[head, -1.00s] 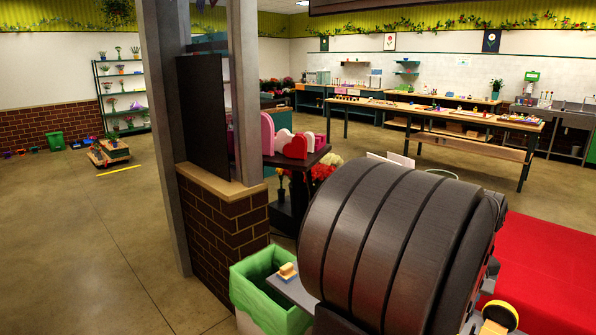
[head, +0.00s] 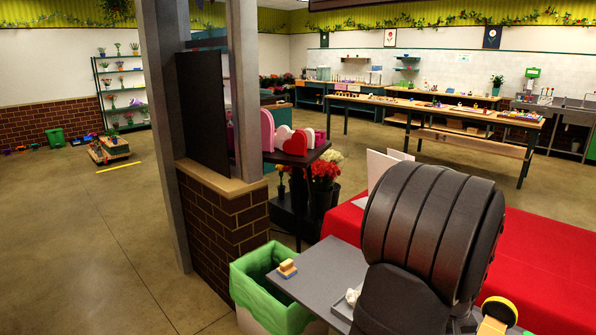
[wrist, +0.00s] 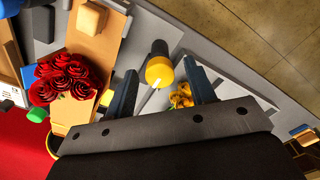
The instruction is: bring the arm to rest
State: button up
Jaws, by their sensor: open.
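My gripper (wrist: 160,70) is open in the wrist view, its two dark fingers spread wide over a grey worktop (wrist: 228,84). A yellow-and-black round-ended item (wrist: 159,72) shows in the gap between the fingertips, and neither finger appears closed on it. Small yellow blooms (wrist: 181,96) show beside the right finger. In the head view my dark ribbed arm fills the lower right, and the gripper is not visible there.
Red roses (wrist: 62,78) lie on brown wrapping (wrist: 97,52) left of the fingers. In the head view, a green-lined bin (head: 262,292) stands beside the grey worktop (head: 318,268), which holds a sponge-like block (head: 287,269). A red-covered surface (head: 545,262) lies at right.

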jog(key=m, duration=0.4)
jog(key=shift+r, duration=0.15)
jog(key=m, duration=0.8)
jog(key=shift+m, duration=2.4)
jog(key=n, duration=0.8)
jog(key=shift+n, duration=1)
